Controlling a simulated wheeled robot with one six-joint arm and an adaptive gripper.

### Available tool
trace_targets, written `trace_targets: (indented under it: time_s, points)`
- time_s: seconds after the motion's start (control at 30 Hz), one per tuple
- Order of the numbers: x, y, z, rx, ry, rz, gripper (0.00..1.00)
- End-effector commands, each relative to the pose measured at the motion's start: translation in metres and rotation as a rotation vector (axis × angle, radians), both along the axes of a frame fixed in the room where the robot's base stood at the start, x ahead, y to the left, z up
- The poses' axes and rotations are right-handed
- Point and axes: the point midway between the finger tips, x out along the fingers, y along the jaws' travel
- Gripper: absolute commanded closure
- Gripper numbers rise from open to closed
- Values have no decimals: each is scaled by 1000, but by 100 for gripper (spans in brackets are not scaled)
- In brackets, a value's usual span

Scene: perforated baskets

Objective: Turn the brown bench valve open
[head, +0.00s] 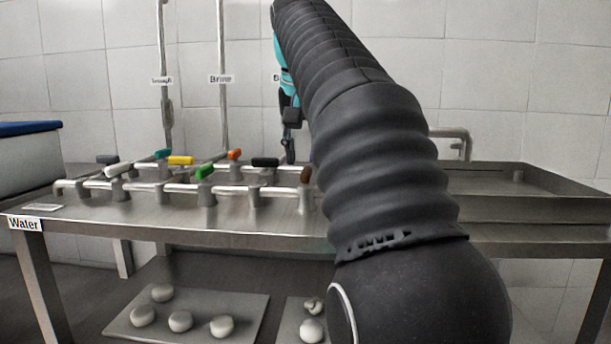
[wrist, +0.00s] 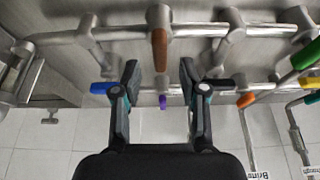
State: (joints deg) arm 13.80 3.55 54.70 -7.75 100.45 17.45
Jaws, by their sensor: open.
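The brown bench valve shows in the head view as a small brown handle (head: 306,175) on the front pipe row, close to the left edge of my arm. In the wrist view its brown handle (wrist: 160,50) is at the upper middle, lying across the left-right pipe. My gripper (wrist: 158,72) is open and empty in the wrist view. Its two fingers point toward the pipes, and the brown handle shows beyond and between the tips, apart from them. In the head view my gripper (head: 289,150) is partly hidden behind my arm, above the bench.
A purple handle (wrist: 162,102) shows between my fingers. A blue handle (wrist: 103,88) is left of them and a black handle (wrist: 222,83) right. Orange, green and yellow handles stand further along the pipes. A steel tray (head: 530,190) is at the bench's right.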

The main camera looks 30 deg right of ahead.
Motion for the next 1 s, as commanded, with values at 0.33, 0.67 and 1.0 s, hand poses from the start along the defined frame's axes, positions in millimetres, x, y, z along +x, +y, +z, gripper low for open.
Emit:
trace_targets:
  time_s: [0.33, 0.67, 1.0]
  points:
    - [9, -6, -27, -1, -1, 0, 57]
    - [9, -6, -28, -1, -1, 1, 72]
    - [9, -6, -27, 0, 0, 3, 100]
